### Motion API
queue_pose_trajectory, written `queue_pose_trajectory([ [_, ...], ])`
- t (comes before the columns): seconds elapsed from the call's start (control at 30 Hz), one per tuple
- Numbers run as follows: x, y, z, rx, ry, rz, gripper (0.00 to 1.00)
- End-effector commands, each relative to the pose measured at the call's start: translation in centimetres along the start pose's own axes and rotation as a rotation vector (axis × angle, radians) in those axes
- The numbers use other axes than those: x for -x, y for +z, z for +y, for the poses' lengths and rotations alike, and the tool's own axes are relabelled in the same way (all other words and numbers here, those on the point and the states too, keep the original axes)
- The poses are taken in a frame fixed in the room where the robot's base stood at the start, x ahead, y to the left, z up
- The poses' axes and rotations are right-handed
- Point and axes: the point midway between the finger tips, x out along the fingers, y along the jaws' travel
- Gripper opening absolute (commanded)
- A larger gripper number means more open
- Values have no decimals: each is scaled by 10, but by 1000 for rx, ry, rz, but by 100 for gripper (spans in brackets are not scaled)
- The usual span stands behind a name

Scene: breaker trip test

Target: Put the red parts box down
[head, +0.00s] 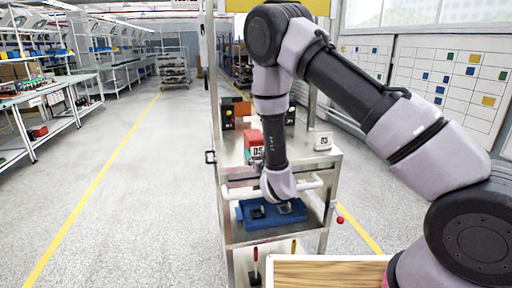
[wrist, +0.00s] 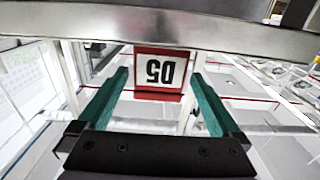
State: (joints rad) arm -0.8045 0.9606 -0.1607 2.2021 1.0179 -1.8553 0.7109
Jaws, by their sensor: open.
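The red parts box (head: 253,137) with a white "D5" label sits on the metal cart's upper shelf (head: 232,165), left of my forearm in the head view. In the wrist view the red box (wrist: 144,94) shows its label upside down, between and beyond the green fingertips. My gripper (wrist: 160,76) is open, with a finger on either side of the box in the picture and a visible gap on both sides. Nothing is held. In the head view the fingers are hidden behind my wrist.
A blue tray (head: 254,222) with dark parts lies on the cart's lower level. A white labelled box (head: 323,141) stands right on the upper shelf, and dark and orange boxes (head: 236,112) stand behind. A wooden top (head: 330,273) is in front. The left floor is clear.

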Motion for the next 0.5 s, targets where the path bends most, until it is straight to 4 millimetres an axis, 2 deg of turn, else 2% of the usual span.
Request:
queue_pose_trajectory([
  [0.1, 23, 0, 0, 2, 0, -2, 100],
  [0.2, 36, 0, 0, 1, -1, -1, 100],
  [0.33, 45, 0, 0, 1, 0, 0, 100],
  [0.5, 46, -2, 2, -4, 5, 0, 100],
])
